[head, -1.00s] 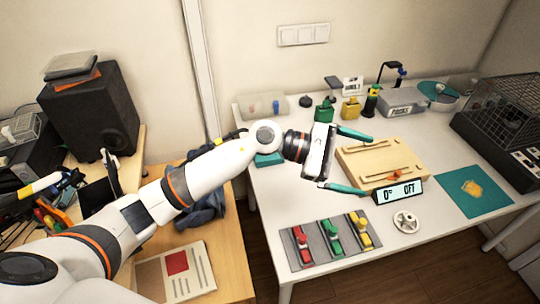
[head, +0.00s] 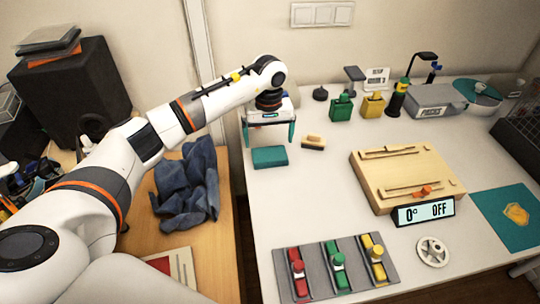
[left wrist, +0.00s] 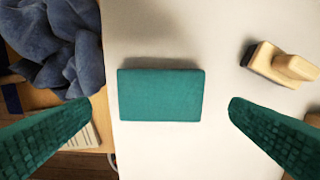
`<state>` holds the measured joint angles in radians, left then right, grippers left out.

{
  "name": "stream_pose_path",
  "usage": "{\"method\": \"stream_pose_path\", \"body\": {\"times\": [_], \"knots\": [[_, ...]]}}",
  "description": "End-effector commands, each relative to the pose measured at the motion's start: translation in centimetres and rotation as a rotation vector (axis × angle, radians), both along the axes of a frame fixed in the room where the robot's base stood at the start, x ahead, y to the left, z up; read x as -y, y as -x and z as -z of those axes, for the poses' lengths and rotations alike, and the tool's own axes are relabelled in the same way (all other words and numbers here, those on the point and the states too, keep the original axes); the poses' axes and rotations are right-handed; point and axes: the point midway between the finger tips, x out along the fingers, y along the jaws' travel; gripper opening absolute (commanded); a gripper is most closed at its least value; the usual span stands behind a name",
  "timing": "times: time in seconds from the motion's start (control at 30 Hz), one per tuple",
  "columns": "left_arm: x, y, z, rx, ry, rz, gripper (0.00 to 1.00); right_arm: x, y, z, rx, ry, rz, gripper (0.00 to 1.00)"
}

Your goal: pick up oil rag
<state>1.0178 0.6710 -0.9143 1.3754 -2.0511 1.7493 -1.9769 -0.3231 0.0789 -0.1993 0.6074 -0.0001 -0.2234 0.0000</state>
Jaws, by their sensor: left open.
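A flat teal rectangular pad (head: 270,157) lies on the white table near its left edge. It also shows in the left wrist view (left wrist: 160,95), between and below the fingers. A crumpled dark blue cloth (head: 187,188) lies on the wooden desk at left, and at the upper left of the left wrist view (left wrist: 55,45). I cannot tell for sure which of the two is the oil rag. My left gripper (head: 269,142) is open and empty, fingers pointing down above the teal pad, apart from it. My right gripper is not in view.
A wooden-handled brush (head: 313,142) lies just right of the pad. A wooden board (head: 405,165), a display sign (head: 424,212) and a grey tray of coloured clamps (head: 322,284) stand further right and in front. A gap separates desk and white table.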

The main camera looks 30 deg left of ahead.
Motion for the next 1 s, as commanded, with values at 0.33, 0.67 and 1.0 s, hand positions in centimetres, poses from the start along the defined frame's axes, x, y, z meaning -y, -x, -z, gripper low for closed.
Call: {"method": "stream_pose_path", "body": {"times": [0.33, 0.67, 1.0], "knots": [[0.4, 0.5, 3.5, -0.005, 0.004, 0.000, 1.00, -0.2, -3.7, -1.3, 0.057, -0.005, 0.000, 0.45], [0.3, 0.4, 6.2, 0.001, 0.002, 0.000, 1.00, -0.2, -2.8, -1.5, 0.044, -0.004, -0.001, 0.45], [0.3, 0.4, 6.2, 0.001, 0.002, 0.000, 0.69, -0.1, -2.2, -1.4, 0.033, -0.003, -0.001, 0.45]]}}
